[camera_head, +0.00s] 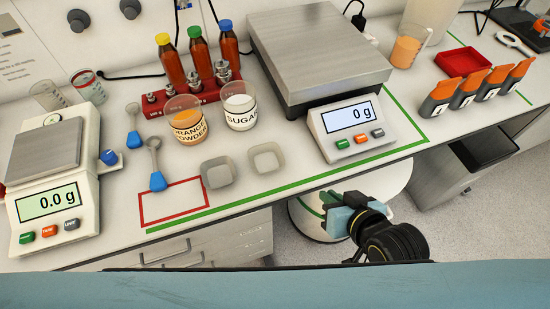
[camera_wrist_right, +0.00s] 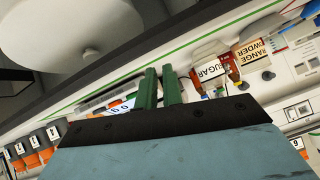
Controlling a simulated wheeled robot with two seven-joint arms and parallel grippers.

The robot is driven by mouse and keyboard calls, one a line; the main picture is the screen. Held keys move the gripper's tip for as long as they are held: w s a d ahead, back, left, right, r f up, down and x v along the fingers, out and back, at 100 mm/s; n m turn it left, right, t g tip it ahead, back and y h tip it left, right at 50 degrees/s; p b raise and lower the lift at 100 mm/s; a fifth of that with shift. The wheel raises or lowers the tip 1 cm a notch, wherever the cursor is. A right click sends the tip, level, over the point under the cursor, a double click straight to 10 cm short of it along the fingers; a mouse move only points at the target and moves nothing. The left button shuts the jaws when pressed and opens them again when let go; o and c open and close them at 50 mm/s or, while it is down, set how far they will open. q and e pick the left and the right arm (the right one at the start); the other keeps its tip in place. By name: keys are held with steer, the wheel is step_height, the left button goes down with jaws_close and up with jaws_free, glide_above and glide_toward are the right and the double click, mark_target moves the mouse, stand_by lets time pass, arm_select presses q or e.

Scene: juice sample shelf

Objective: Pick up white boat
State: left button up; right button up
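Two small square weighing boats lie on the white bench in the head view. The paler one (camera_head: 267,158) is on the right, and the greyer one (camera_head: 217,172) is just left of it; both look empty. My right gripper (camera_head: 328,199) is in front of the bench edge, below and to the right of the boats, apart from both. In the right wrist view its two green fingers (camera_wrist_right: 160,85) stand with a narrow gap and nothing between them. No boat can be made out in that view. My left gripper is not in view.
The orange powder cup (camera_head: 187,120) and sugar cup (camera_head: 239,112) stand behind the boats. A large scale (camera_head: 352,117) is to their right, a small scale (camera_head: 47,202) far left. A blue-handled scoop (camera_head: 157,180) lies left, by a red-outlined rectangle (camera_head: 172,202).

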mark_target(281, 153)
steer(key=w+a+t, duration=0.1)
steer(key=w+a, duration=0.2)
steer(key=w, duration=0.1)
steer(key=w+a+f+y, duration=0.1)
steer(key=w+a, duration=0.2)
steer(key=w, duration=0.1)
steer(key=w+a+f+t+y+b, duration=0.1)
steer(key=w+a, duration=0.3)
steer(key=w, duration=0.1)
steer(key=shift+f+m+t, duration=0.2)
steer(key=shift+m+t, duration=0.1)
steer(key=shift+d, duration=0.1)
jaws_close()
